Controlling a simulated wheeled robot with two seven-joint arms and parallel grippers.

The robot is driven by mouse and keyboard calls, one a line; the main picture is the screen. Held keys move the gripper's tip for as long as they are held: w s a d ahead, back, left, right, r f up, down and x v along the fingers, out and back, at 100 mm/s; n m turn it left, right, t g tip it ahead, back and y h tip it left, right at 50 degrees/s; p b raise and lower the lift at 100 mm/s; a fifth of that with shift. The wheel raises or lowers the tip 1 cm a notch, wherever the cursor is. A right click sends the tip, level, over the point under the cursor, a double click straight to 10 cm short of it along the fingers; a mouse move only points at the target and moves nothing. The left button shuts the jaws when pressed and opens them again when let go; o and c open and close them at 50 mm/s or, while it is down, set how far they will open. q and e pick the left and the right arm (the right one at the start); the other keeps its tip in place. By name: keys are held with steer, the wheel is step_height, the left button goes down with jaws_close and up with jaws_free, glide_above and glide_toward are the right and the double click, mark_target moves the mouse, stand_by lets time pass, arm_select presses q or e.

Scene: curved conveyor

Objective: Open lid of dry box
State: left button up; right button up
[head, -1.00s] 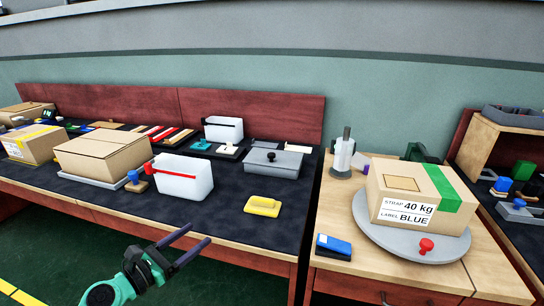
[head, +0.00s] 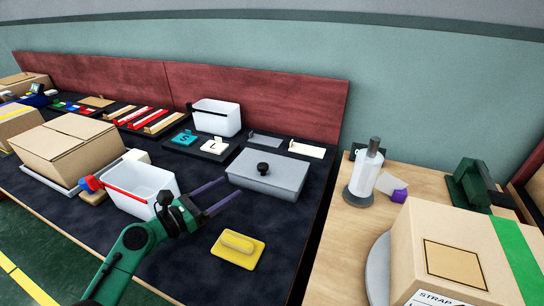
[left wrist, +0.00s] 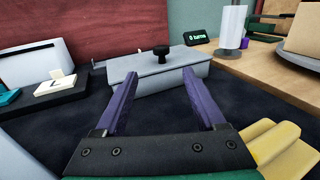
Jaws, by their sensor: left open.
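The dry box appears to be the grey box (head: 268,178) with a flat lid and a black knob (head: 263,168) on top; the lid lies shut on it. It stands on the dark mat, and shows ahead in the left wrist view (left wrist: 158,72), with its knob (left wrist: 161,51) upright. My left gripper (head: 230,188) is open and empty, its purple fingers pointing at the box's front left side. In the left wrist view the open fingers (left wrist: 160,78) frame the box's front, below the knob. My right gripper is not in view.
A yellow block (head: 238,249) lies in front of the box. A white bin with a red rim (head: 140,187) stands left, by my left arm. Small cards (head: 214,147) lie behind.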

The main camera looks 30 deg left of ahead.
mark_target(259, 169)
arm_select(q)
steer(key=w, duration=0.1)
steer(key=w+d+p, duration=0.1)
steer(key=w, duration=0.1)
steer(key=w+d+r, duration=0.1)
steer(key=shift+w+r+p, duration=0.1)
steer(key=shift+w+p, duration=0.2)
steer(key=shift+p, duration=0.1)
steer(key=x, duration=0.5)
steer(key=p+x, duration=0.1)
steer(key=x, duration=0.2)
steer(key=shift+w+f, duration=0.15)
steer(key=shift+f, duration=0.25)
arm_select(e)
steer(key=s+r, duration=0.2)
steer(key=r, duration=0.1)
arm_select(q)
jaws_close()
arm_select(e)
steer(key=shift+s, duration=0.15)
